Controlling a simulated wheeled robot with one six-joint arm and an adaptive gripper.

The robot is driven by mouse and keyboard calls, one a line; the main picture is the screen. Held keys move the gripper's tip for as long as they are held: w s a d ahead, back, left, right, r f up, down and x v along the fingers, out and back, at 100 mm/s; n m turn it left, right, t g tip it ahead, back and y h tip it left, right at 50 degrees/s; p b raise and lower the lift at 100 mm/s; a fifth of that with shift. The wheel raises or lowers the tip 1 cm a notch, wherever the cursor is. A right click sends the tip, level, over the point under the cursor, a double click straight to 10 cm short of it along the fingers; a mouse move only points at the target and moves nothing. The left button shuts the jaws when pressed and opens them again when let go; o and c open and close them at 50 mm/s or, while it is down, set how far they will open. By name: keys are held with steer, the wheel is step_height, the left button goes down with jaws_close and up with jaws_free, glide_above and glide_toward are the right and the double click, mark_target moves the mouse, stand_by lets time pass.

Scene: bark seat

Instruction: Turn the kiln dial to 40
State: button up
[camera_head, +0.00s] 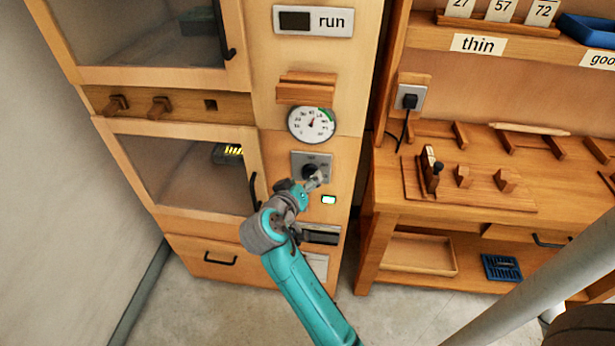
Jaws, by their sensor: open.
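The kiln cabinet (345,70) is a tall wooden unit with glass doors on the left and a control column on the right. The kiln dial (309,170) is a dark knob on a grey plate (325,160) in that column. The markings around it are too small to read. My gripper (318,180) is at the knob's lower right, its fingers overlapping the plate in the picture. It is open; I cannot tell whether it touches the knob. A round white gauge (311,124) with a needle and a green arc sits above the plate.
A small lit display (329,199) and a dark slot (321,235) are below the plate. Door handles (254,190) stick out to the left. A wooden workbench (390,200) stands close on the right. A grey pole (530,270) crosses the lower right.

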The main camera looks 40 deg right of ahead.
steer(key=v, duration=0.8)
steer(key=shift+s+a+r, duration=0.1)
steer(key=shift+a, duration=0.05)
steer(key=s+a+f+n+t+y, duration=0.2)
steer(key=s+f+n+t+y, duration=0.25)
steer(key=f, duration=0.55)
steer(key=s+a+f+n+t+y, duration=0.1)
steer(key=s+a+f+n+y, duration=0.2)
steer(key=s, duration=0.4)
steer(key=s+a+f+n+t+y, duration=0.1)
steer(key=s+a+f+y, duration=0.3)
steer(key=s, duration=0.4)
steer(key=s+a+r+m+t, duration=0.1)
steer(key=s+a+r, duration=0.1)
steer(key=s+r, duration=0.2)
steer(key=s+a+r+m+t+y, duration=0.1)
steer(key=s+r, duration=0.3)
steer(key=s, duration=0.7)
steer(key=shift+s+a+r, duration=0.3)
steer(key=shift+a+r, duration=0.05)
steer(key=shift+a, duration=0.3)
